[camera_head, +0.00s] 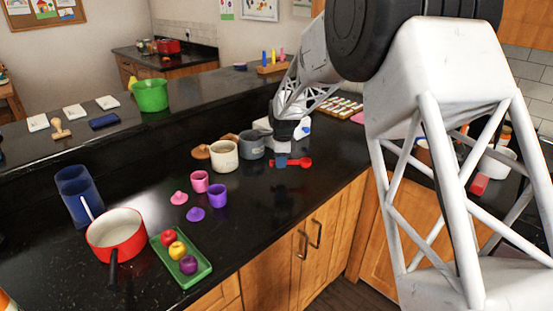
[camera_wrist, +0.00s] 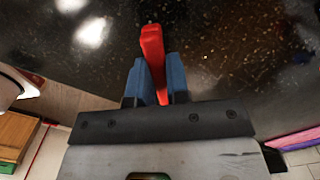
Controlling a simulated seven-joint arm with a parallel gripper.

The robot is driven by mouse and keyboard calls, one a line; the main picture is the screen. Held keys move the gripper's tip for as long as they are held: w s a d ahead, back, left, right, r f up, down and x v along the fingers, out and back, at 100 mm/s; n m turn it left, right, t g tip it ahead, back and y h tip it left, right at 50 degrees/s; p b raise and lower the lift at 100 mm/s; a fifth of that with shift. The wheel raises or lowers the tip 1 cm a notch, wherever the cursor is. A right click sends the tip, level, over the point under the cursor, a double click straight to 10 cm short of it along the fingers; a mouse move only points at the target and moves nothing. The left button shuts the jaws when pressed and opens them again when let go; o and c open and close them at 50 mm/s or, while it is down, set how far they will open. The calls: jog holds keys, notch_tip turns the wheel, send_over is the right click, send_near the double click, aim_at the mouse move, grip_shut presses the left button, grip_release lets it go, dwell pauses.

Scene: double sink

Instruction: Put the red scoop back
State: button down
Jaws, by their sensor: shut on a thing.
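The red scoop (camera_head: 302,163) is low over the black counter in the head view, to the right of the grey mug. My gripper (camera_head: 281,160) is shut on it, with blue fingers on either side. In the wrist view the red scoop (camera_wrist: 153,45) stands out between the two blue fingertips of my gripper (camera_wrist: 158,80). From these views I cannot tell whether the scoop touches the counter.
A cream canister (camera_head: 224,156) and a grey mug (camera_head: 251,145) stand just left of my gripper. Pink (camera_head: 199,181) and purple (camera_head: 217,195) cups, a red pot (camera_head: 117,236) and a green tray (camera_head: 203,270) are further left. The counter's front right is clear.

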jog(key=shift+w+a+f, duration=0.15)
jog(key=shift+w+a, duration=0.15)
jog(key=shift+w, duration=1.1)
jog(key=shift+w+a+f, duration=0.1)
jog(key=shift+w+a, duration=0.15)
jog(key=shift+w, duration=1.2)
jog(key=shift+w+a+f, duration=0.15)
jog(key=shift+w+a, duration=0.15)
jog(key=shift+w, duration=1.1)
jog(key=shift+f, duration=0.1)
jog(key=shift+f, duration=1.65)
jog(key=shift+f, duration=0.15)
jog(key=c, duration=1.1)
grip_release()
notch_tip(320, 180, up, 12)
jog(key=shift+d, duration=0.25)
